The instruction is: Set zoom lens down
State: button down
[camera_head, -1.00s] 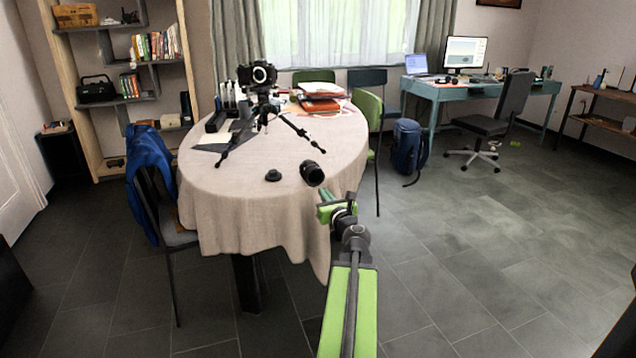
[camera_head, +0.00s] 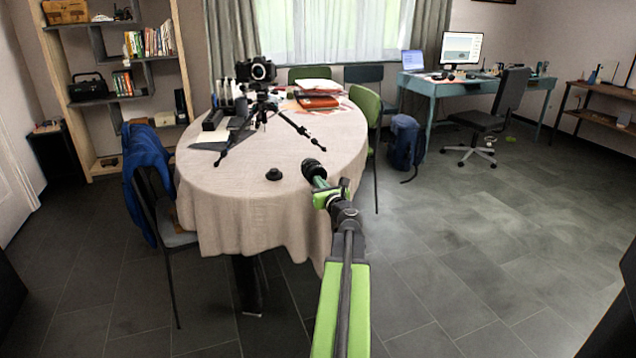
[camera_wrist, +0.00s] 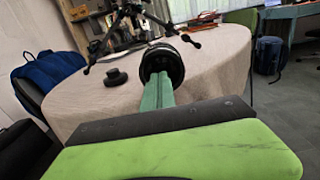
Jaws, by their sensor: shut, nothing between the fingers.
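The black zoom lens (camera_head: 312,168) is on the round, cloth-covered table (camera_head: 230,190), close to its right front edge, and seems to lie on its side. My gripper (camera_head: 320,184) is shut and empty, with its green fingers pointing at the lens from the near side. In the wrist view, the lens (camera_wrist: 162,58) shows its dark round end behind the shut fingertips (camera_wrist: 158,78). The fingers hide its lower part, and I cannot tell whether they touch it.
A small black round piece (camera_head: 273,174) lies left of the lens. A camera (camera_head: 256,70) on a tripod (camera_head: 262,108) stands farther back, one leg reaching toward the lens. Papers and a red folder (camera_head: 318,100) lie behind. A chair with a blue jacket (camera_head: 150,180) stands left.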

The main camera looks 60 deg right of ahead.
jog(key=x, duration=1)
jog(key=shift+w+d, duration=0.15)
jog(key=shift+w, duration=0.15)
jog(key=shift+s, duration=0.1)
